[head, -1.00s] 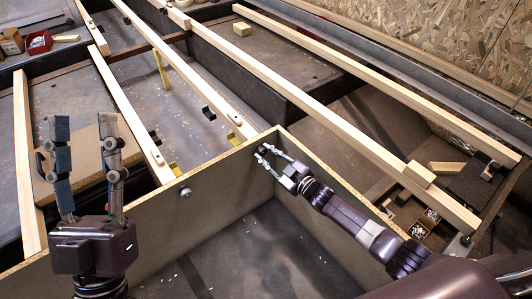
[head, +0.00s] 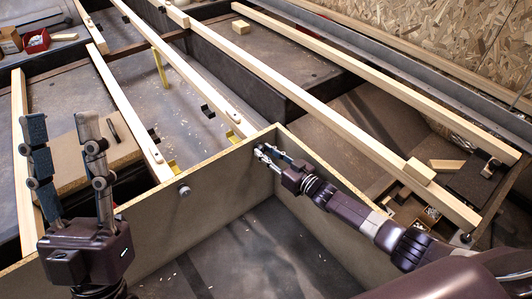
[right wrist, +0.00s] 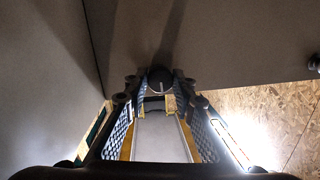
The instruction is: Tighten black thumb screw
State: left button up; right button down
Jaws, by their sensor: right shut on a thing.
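The black thumb screw (right wrist: 160,79) shows as a dark round knob with a light line on it, between the fingertips of my right gripper (right wrist: 158,86) in the right wrist view. It sits against the grey panel's inner face. In the head view my right gripper (head: 262,152) reaches into the box's far corner, and its fingers hide the screw there. My right gripper is shut on the screw. My left gripper (head: 62,117) is raised at the left, open and empty, fingers pointing up and apart.
A grey knob (head: 184,191) sits on the box panel (head: 215,185), left of my right gripper. Long wooden beams (head: 300,95) run across the frame behind the box. A red bin (head: 37,41) stands at the far left. The box floor (head: 270,250) holds only small chips.

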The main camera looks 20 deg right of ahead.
jog(key=shift+s+f, duration=0.2)
jog(key=shift+f, duration=0.15)
jog(key=c, duration=1.8)
grip_release()
jog(key=shift+r, duration=0.1)
jog(key=shift+o, duration=0.9)
jog(key=shift+w+r, duration=0.1)
jog(key=shift+r, duration=0.05)
jog(key=f+v, duration=0.1)
jog(key=v, duration=1.1)
jog(key=shift+r, duration=0.5)
